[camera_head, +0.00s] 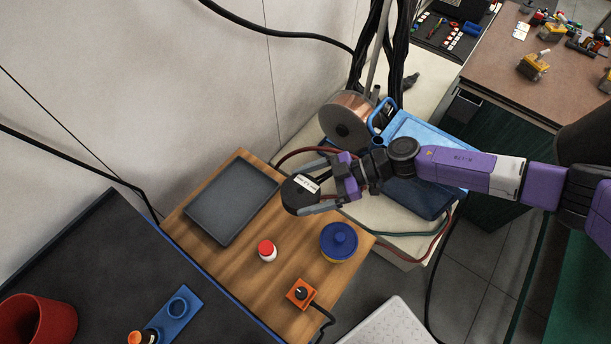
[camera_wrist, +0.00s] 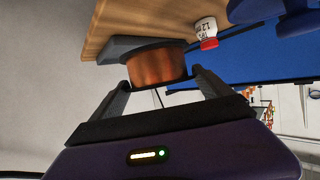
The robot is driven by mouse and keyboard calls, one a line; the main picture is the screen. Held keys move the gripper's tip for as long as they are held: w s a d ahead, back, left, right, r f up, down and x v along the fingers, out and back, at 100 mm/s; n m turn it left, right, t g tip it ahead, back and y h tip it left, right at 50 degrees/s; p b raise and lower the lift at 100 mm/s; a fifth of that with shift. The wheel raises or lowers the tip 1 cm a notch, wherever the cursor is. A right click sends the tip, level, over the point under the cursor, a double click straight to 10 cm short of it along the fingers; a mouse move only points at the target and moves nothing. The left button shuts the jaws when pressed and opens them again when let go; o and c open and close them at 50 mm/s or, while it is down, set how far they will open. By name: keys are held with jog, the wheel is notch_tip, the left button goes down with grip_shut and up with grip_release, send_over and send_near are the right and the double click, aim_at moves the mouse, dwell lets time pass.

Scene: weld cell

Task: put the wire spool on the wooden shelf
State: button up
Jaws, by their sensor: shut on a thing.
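The wire spool (camera_head: 299,199) is between the fingers of my gripper (camera_head: 303,194). Its black flange with a white label faces the head camera. In the wrist view the copper winding of the spool (camera_wrist: 158,67) shows between the two fingertips (camera_wrist: 160,80), and my gripper is shut on it. The wooden shelf (camera_head: 217,263) lies at left and below in the head view, and its brown top (camera_wrist: 150,20) shows in the wrist view. The spool appears over the shelf's right side; I cannot tell its exact height above it.
On the shelf are a grey tray (camera_head: 231,200), a red-capped white bottle (camera_head: 267,251), a blue-lidded jar (camera_head: 338,241) and an orange knob box (camera_head: 301,293). A blue machine (camera_head: 426,140) and another copper spool (camera_head: 340,128) stand behind my gripper. Bare wood shows between tray and bottle.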

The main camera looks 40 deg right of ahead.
aim_at(306, 200)
jog(key=shift+f, duration=3.1)
jog(key=shift+f+b, duration=0.2)
jog(key=shift+b, duration=0.2)
jog(key=o, duration=1.8)
